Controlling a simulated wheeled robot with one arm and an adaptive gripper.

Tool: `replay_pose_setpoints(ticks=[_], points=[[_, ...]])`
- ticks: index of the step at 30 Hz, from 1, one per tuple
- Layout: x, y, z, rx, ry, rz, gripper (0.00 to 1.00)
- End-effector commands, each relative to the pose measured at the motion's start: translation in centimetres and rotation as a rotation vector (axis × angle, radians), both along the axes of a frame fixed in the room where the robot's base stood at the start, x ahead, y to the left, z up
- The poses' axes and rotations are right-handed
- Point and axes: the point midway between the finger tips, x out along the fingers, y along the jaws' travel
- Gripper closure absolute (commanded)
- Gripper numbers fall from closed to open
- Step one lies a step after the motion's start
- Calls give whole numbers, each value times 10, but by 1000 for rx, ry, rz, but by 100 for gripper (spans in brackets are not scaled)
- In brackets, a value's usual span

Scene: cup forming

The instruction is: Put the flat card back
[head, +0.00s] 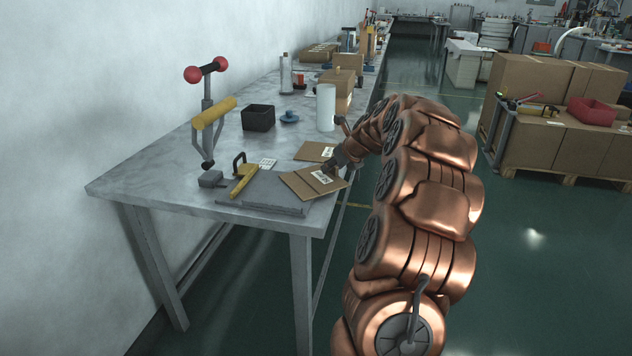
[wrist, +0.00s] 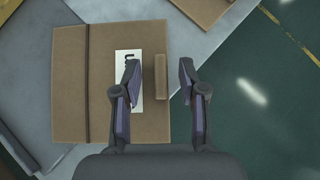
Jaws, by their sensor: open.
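A flat brown card (head: 300,184) with a white label lies at the table's front right, partly over a dark grey board (head: 258,196). The card fills the left middle of the wrist view (wrist: 70,90), with a dark line across it and a small raised brown tab (wrist: 161,78) near its right edge. My gripper (wrist: 158,72) is open, with one finger on each side of the tab in the picture. I cannot tell whether the fingers touch anything. A second brown card (head: 312,151) lies just behind; its corner shows in the wrist view (wrist: 203,8).
A black bin (head: 258,118), blue item (head: 289,117) and white cylinder (head: 326,108) stand behind. The table's right edge is close, with open floor beyond.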

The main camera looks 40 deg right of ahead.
Motion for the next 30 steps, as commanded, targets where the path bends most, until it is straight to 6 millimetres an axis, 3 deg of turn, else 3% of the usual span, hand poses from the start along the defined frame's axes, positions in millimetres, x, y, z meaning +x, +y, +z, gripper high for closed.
replay_pose_setpoints(ticks=[9, 21, 30], points=[[6, -1, -5, -2, -2, 0, 58], [6, -2, -5, -3, -3, -1, 100], [6, -2, -5, -3, -3, -1, 100]])
